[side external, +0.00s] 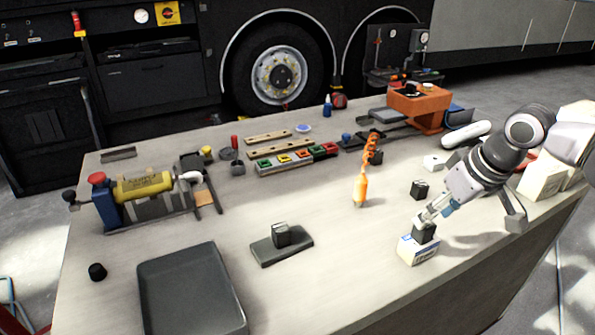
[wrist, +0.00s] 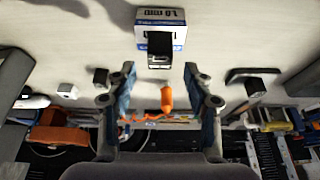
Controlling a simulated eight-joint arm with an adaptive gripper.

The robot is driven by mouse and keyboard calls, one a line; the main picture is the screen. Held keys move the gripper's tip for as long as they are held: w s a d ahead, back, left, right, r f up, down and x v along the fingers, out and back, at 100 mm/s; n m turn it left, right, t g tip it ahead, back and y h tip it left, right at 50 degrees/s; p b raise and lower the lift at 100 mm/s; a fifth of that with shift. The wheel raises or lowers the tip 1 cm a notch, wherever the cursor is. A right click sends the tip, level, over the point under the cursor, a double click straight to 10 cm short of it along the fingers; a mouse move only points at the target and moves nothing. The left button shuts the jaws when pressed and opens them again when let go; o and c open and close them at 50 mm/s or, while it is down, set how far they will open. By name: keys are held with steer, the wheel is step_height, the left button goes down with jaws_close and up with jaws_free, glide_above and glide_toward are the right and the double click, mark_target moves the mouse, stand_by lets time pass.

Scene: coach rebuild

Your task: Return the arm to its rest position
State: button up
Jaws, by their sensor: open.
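My gripper (side external: 436,210) is at the right side of the table, pointing down and to the left. It is open, and its two fingers (wrist: 160,75) stand apart in the wrist view with nothing held between them. Close beyond the fingertips, a black block (side external: 424,232) rests on a white and blue box (side external: 418,252). In the wrist view the black block (wrist: 160,46) and the box (wrist: 161,22) lie ahead, between the lines of the fingers. I cannot tell whether a finger touches the block.
A grey plate with a black block (side external: 282,250) and a dark tray (side external: 190,295) lie to the left. An orange unit (side external: 418,108) stands at the back. The front right tabletop is clear.

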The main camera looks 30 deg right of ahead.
steer(key=shift+x, duration=2.35)
steer(key=shift+s+r, duration=0.1)
steer(key=shift+r, duration=0.05)
